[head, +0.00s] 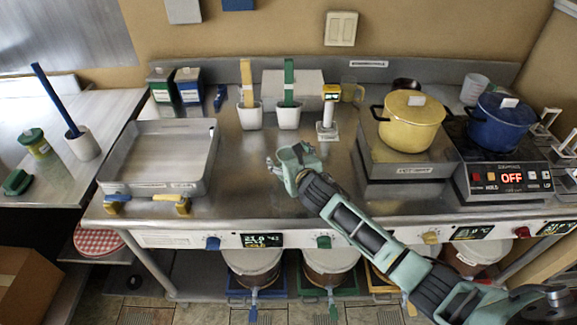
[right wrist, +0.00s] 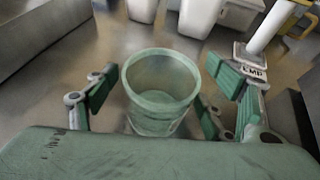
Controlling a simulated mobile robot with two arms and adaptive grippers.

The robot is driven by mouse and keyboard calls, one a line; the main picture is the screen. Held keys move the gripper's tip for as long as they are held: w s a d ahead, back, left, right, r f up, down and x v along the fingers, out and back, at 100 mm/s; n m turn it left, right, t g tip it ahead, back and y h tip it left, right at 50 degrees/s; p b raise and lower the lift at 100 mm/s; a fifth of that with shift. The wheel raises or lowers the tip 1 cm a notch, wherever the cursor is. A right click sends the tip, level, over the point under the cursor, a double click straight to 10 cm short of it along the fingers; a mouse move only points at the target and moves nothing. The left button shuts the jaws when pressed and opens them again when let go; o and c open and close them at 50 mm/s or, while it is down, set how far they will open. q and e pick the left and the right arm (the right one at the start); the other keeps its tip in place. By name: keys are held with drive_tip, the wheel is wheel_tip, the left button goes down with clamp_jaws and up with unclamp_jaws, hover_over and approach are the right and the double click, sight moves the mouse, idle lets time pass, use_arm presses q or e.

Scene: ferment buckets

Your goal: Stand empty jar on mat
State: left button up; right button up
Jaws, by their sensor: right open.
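An empty, see-through green jar (right wrist: 160,92) stands upright, its open mouth facing the right wrist camera. My right gripper (right wrist: 163,88) is open, with its fingers on either side of the jar; whether they touch it I cannot tell. In the head view the right gripper (head: 286,166) is low over the middle of the steel counter (head: 250,165), and the jar is hard to tell from the similarly green gripper. I cannot make out a mat for certain in either view. My left gripper is not in view.
A steel tray (head: 165,155) is left of the gripper. A white post stand (head: 327,131) and two white holders (head: 250,116) stand behind it. A yellow pot (head: 410,125) and blue pot (head: 499,125) are right. Bare counter lies between tray and gripper.

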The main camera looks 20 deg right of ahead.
drive_tip(key=c, duration=1.3)
drive_tip(key=shift+c, duration=1.1)
drive_tip(key=shift+r, duration=0.1)
